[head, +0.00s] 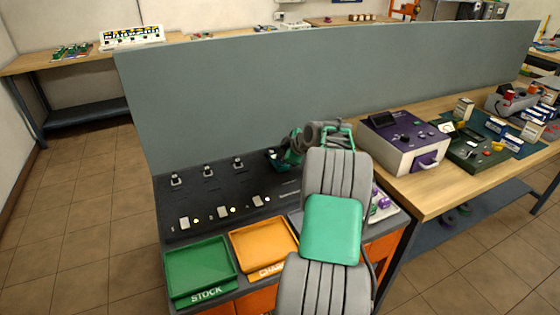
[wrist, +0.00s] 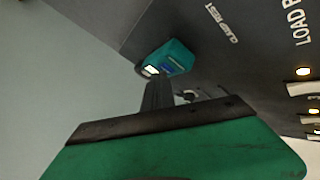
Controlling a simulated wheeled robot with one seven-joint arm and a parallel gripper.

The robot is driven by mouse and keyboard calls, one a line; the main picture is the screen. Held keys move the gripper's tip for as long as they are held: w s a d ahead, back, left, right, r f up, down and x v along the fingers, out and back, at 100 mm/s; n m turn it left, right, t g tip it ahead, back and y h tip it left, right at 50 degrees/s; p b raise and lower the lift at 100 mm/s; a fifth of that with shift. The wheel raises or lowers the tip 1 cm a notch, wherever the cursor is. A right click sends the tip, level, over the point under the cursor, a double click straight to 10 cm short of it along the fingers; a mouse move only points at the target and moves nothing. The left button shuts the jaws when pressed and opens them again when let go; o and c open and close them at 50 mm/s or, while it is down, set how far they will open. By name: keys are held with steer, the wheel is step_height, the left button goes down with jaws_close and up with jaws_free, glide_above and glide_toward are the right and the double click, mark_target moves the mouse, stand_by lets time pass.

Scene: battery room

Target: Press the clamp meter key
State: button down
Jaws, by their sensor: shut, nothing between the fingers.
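The clamp meter (wrist: 170,58) is a small teal block with a lit pale display and a blue patch on its face, in the upper middle of the wrist view. It lies on the dark bench panel beside the CLAMP REST lettering. In the head view, the meter (head: 274,156) shows as a teal bit near the partition, partly hidden by my arm. My gripper (wrist: 158,82) is shut and empty, its fingertips just below the meter's display end in the picture. I cannot tell whether they touch it. The key itself is too small to make out surely.
A grey partition (head: 230,90) stands close behind the panel. Several switches and lit indicators sit on the dark panel (head: 260,178). A green STOCK tray (head: 201,297) and an orange tray (head: 266,270) are in front. A purple-topped instrument (head: 403,142) stands at right.

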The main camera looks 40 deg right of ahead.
steer(key=shift+r, duration=0.7)
steer(key=shift+r+p, duration=1.05)
steer(key=shift+r, duration=1.45)
